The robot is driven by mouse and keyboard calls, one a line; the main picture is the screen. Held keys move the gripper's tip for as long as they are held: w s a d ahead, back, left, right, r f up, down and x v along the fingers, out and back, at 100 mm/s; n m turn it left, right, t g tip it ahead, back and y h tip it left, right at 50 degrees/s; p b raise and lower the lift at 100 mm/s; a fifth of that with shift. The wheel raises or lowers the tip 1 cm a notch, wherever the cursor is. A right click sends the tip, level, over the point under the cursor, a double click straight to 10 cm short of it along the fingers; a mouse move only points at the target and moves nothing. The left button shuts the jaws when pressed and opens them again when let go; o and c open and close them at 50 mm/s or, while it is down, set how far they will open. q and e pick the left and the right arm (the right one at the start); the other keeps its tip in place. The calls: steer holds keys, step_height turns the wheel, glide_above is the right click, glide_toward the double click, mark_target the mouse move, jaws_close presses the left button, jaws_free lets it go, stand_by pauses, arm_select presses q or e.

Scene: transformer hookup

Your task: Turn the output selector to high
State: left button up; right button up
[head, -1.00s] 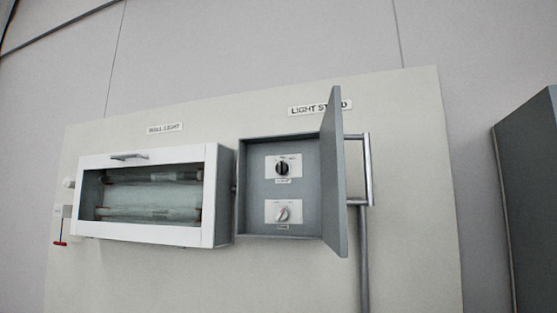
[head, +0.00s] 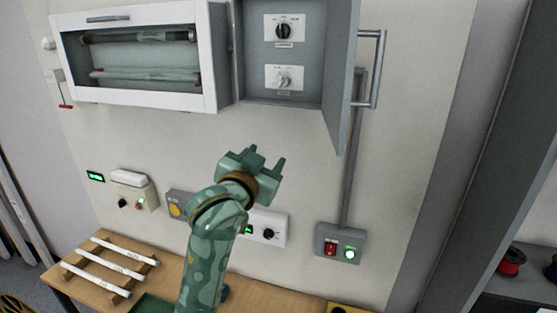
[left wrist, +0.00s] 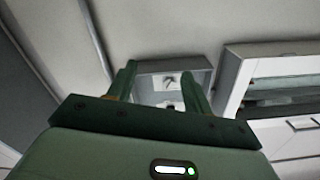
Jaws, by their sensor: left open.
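The open grey cabinet (head: 305,86) on the wall holds two rotary selectors: a black knob (head: 283,31) above and a light grey knob (head: 284,80) below. Their small labels are too blurred to read, so I cannot tell which is the output selector. My left gripper (head: 264,157) is open and empty, below the cabinet and apart from it in the head view. In the left wrist view, which looks upside down, the light knob (left wrist: 170,80) shows between the open fingers (left wrist: 162,84); the black knob is mostly hidden there. My right gripper is not in view.
The cabinet door (head: 346,80) stands open on the right, beside a pipe handle (head: 379,70). A glass-fronted lamp box (head: 143,103) is at left. Below are a knobbed white box (head: 275,222), a switch box (head: 340,257) and a wooden bench (head: 275,297).

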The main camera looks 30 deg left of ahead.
arm_select(q)
step_height(320, 180, up, 17)
steer(key=a+n+t+y, duration=0.1)
steer(key=a+n+t, duration=0.1)
steer(key=n+t, duration=0.25)
steer(key=p, duration=0.5)
glide_toward(280, 32)
steer(key=shift+m, duration=0.45)
steer(key=x, duration=0.7)
steer(key=shift+w+r, duration=0.2)
steer(key=shift+r, duration=0.05)
steer(key=shift+w+a+r+p, duration=0.1)
steer(key=shift+w+a+p, duration=0.15)
steer(key=shift+w, duration=0.4)
steer(key=c, duration=1)
